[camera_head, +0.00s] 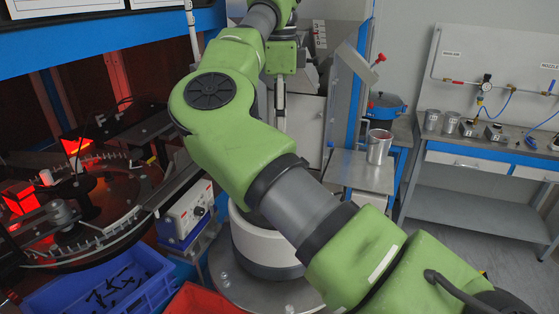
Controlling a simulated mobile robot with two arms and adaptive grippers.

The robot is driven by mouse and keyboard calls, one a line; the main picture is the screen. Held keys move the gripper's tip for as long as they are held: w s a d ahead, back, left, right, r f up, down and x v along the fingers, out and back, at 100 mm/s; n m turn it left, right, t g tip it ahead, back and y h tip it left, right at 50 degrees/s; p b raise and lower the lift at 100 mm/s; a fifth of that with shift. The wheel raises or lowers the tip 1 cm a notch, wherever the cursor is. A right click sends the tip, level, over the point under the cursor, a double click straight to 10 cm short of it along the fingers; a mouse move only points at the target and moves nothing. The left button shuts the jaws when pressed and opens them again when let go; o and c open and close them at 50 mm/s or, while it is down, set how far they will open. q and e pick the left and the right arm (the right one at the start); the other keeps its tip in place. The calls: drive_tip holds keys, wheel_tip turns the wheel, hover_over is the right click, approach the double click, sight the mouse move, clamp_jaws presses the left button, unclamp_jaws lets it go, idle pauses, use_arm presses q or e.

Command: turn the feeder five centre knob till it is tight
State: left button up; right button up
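A white round drum-shaped base (262,247) stands on a grey round plate in the lower middle, behind my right arm. It looks like a feeder base, but I see no number five on it. My arm covers its top, and I cannot make out a centre knob. A small control box (187,215) with dials stands left of it. My green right arm comes in from the lower right, bends, and reaches up to the top middle. A green block with a slim grey upright part shows below its far end; the fingertips are not clear. My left gripper is out of view.
A red-lit sorting turntable (105,200) is at the left. A blue crate (65,293) of black parts and a red bin (203,300) are at lower left. A metal can (379,148) stands on a small table. A workbench (480,165) is at right; the floor before it is clear.

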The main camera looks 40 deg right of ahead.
drive_tip(key=f, duration=0.1)
drive_tip(key=f+p, duration=0.1)
drive_tip(key=f, duration=0.3)
drive_tip(key=shift+s+a+f+p, duration=0.15)
drive_tip(key=shift+s+a+p, duration=0.1)
drive_tip(key=shift+p, duration=0.05)
drive_tip(key=f, duration=0.1)
drive_tip(key=f+p, duration=0.1)
drive_tip(key=f, duration=0.3)
drive_tip(key=shift+w+d+f+p, duration=0.2)
drive_tip(key=shift+d+p, duration=0.05)
drive_tip(key=shift+p, duration=0.1)
drive_tip(key=shift+f, duration=0.25)
drive_tip(key=shift+s+a+f, duration=0.1)
drive_tip(key=shift+f, duration=0.2)
drive_tip(key=c, duration=1.1)
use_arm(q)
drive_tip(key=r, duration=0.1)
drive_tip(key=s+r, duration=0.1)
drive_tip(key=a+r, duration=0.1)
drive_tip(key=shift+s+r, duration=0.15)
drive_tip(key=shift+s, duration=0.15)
